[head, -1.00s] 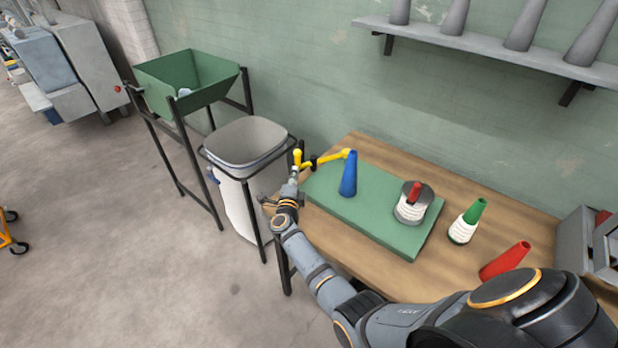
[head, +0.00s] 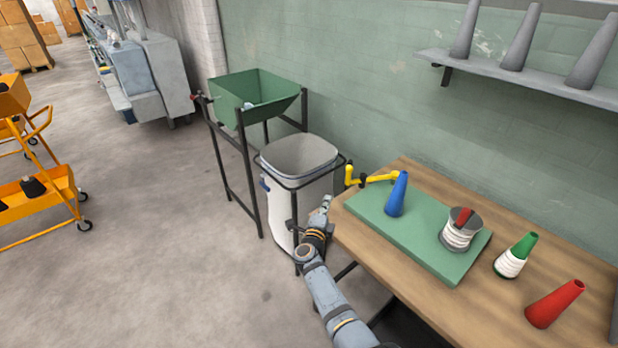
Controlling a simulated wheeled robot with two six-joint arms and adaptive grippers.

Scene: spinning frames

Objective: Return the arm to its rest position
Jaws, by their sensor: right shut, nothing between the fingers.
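My right arm rises from the bottom of the head view. Its gripper (head: 324,204) is shut and empty, just off the left end of the wooden table (head: 385,262) and in front of the bagged bin. My left gripper is out of view. On the table's green mat (head: 415,243), a blue cone (head: 397,195) stands upright beside a yellow crank-like part (head: 379,178).
A grey-rimmed bin (head: 300,157) and a green hopper (head: 258,92) stand behind the gripper. An orange cart (head: 38,205) is far left. The floor between is clear.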

